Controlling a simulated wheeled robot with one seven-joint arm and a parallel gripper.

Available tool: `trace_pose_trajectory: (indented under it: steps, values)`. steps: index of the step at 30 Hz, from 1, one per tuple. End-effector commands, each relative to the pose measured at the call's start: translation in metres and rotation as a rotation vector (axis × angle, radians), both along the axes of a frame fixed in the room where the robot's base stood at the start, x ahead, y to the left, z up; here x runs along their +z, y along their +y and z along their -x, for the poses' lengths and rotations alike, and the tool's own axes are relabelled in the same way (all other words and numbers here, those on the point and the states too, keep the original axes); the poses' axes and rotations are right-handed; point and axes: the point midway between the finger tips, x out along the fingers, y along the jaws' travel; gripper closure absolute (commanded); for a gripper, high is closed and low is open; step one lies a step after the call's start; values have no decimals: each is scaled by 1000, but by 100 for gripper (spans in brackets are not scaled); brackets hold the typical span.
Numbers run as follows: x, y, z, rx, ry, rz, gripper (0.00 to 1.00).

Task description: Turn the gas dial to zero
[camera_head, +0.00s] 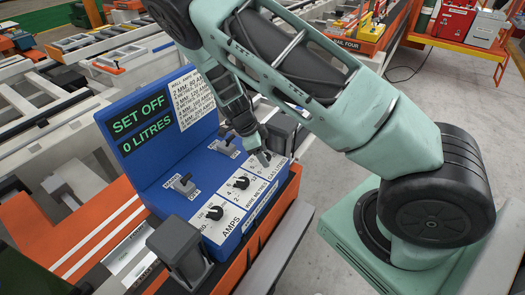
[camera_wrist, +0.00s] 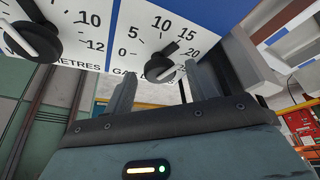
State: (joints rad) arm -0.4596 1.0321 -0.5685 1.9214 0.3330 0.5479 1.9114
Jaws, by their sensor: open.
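The gas dial (camera_wrist: 160,70) is a black knob with a bar grip on a white plate marked 0, 5, 10, 15, 20. Its bar slants up and right, roughly toward 15; its white mark is hard to read. In the head view it is largely hidden by my gripper (camera_head: 262,152). In the wrist view my gripper (camera_wrist: 161,74) is open, with one finger on each side of the dial in the picture. I cannot tell whether the fingers touch it. The blue panel (camera_head: 150,160) has a display (camera_head: 141,123) reading "SET OFF" and "0 LITRES".
The metres dial (camera_head: 241,182) and the amps dial (camera_head: 214,213) sit along the same sloped face. Switches (camera_head: 183,184) stand behind them. A grey block (camera_head: 179,247) is at the panel's near end. The orange bench (camera_head: 270,232) edges the panel; floor is open at right.

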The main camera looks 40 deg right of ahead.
Motion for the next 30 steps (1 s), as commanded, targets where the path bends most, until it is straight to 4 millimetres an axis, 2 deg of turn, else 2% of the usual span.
trace_pose_trajectory:
  steps: [8, 9, 13, 14, 23, 30]
  values:
    - [-2, -1, 0, 0, -1, 0, 43]
    - [-2, 0, 0, 0, -1, 0, 49]
    - [-2, 0, 0, 0, -1, 0, 85]
    - [-2, 0, 0, 0, 0, 0, 87]
    - [-2, 0, 0, 26, -1, 1, 87]
    - [-2, 1, 1, 149, -1, 1, 87]
